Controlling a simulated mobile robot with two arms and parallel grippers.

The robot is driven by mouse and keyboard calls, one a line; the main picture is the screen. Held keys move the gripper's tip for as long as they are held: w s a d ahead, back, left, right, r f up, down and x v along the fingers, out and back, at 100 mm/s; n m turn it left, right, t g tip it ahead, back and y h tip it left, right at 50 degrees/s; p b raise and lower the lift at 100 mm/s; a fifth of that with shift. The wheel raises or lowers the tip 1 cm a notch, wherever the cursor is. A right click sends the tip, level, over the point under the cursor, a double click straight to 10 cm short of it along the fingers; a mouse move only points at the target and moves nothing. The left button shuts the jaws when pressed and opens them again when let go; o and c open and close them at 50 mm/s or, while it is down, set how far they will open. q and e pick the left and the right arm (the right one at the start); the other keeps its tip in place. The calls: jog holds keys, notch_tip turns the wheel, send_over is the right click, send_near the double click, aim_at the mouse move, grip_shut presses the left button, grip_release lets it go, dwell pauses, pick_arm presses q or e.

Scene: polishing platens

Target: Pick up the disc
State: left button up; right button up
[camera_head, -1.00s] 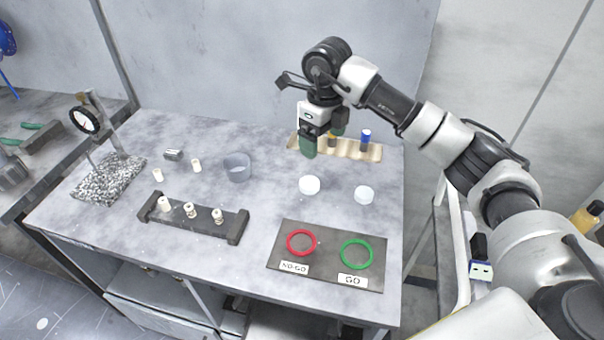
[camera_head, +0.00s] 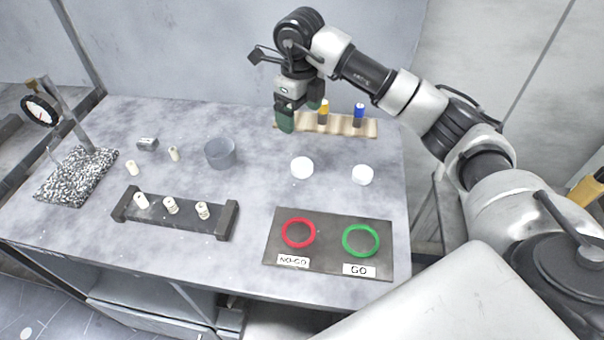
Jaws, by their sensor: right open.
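Two white discs lie on the grey table: the left disc (camera_head: 302,167) near the middle and the right disc (camera_head: 362,175) further right. My right gripper (camera_head: 300,117) is above the back of the table, pointing down, with its green fingers apart and nothing between them. It is behind and above the left disc, not touching it. My left gripper is not in view.
A mat (camera_head: 327,262) with a red NO-GO ring (camera_head: 298,246) and green GO ring (camera_head: 361,254) lies in front. A wooden rack (camera_head: 345,129) stands behind. A grey cup (camera_head: 220,153), a dark holder with pegs (camera_head: 178,224) and a dial gauge (camera_head: 40,111) stand left.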

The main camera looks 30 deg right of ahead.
notch_tip(320, 180, down, 6)
jog(key=r+b, duration=0.1)
jog(key=b, duration=0.3)
send_over(302, 164)
jog(key=f, duration=0.6)
jog(key=shift+s+a+p, duration=0.2)
jog(key=shift+a+p, duration=0.15)
jog(key=shift+p, duration=0.05)
jog(key=f, duration=0.1)
jog(key=f+p, duration=0.1)
jog(key=f, duration=0.2)
jog(key=shift+w+d+f, duration=0.15)
jog(key=shift+d+f, duration=0.05)
jog(key=shift+d, duration=0.1)
jog(key=shift+f, duration=0.45)
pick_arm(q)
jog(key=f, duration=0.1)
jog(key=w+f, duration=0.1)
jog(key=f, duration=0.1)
pick_arm(e)
jog(key=c, duration=1.1)
jog(key=shift+r, duration=0.1)
